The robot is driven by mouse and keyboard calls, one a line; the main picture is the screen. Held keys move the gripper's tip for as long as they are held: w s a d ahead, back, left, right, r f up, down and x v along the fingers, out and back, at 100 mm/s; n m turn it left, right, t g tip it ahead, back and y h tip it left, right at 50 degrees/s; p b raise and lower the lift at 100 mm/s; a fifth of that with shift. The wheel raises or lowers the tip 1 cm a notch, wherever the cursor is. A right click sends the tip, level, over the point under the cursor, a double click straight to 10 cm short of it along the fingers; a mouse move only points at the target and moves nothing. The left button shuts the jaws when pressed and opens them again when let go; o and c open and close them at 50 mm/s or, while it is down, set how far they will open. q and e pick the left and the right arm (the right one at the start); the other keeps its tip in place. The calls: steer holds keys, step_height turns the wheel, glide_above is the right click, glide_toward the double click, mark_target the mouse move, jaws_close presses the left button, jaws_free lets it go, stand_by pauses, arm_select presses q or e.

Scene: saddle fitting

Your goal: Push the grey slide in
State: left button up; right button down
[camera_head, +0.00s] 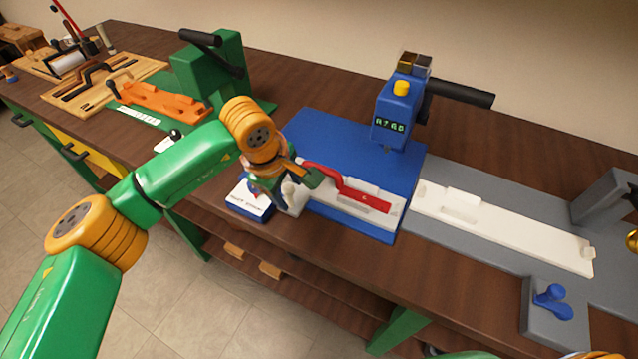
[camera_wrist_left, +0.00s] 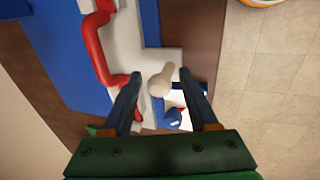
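The pale grey slide (camera_head: 376,202) lies along the front of the blue machine base (camera_head: 345,150). A red bar handle (camera_head: 350,190) is on top of it. A pale round-ended knob (camera_wrist_left: 163,78) stands at the slide's near end in the left wrist view. My left gripper (camera_head: 298,187) is over that end in the head view. In the left wrist view its fingers (camera_wrist_left: 160,92) are open, one on each side of the knob, with gaps showing. Whether a finger touches the slide cannot be told. My right gripper is out of view.
A small blue-and-white sign block (camera_head: 250,198) sits beside the slide's left end. A long white plate (camera_head: 500,228) lies on a grey bed to the right, with a blue knob (camera_head: 553,302) in front. A green fixture (camera_head: 210,75) stands at left. The table's front edge is close.

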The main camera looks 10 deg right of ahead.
mark_target(303, 187)
arm_select(q)
steer(key=c, duration=0.8)
steer(key=shift+o, duration=0.2)
steer(key=shift+w+d+b, duration=0.3)
steer(key=shift+w+d, duration=0.1)
steer(key=shift+w, duration=0.15)
steer(key=shift+w+d, duration=0.2)
steer(key=shift+w, duration=0.05)
steer(key=shift+w+d, duration=0.2)
steer(key=shift+w, duration=0.1)
steer(key=shift+w+d, duration=0.8)
steer(key=shift+w, duration=0.25)
steer(key=shift+f, duration=0.1)
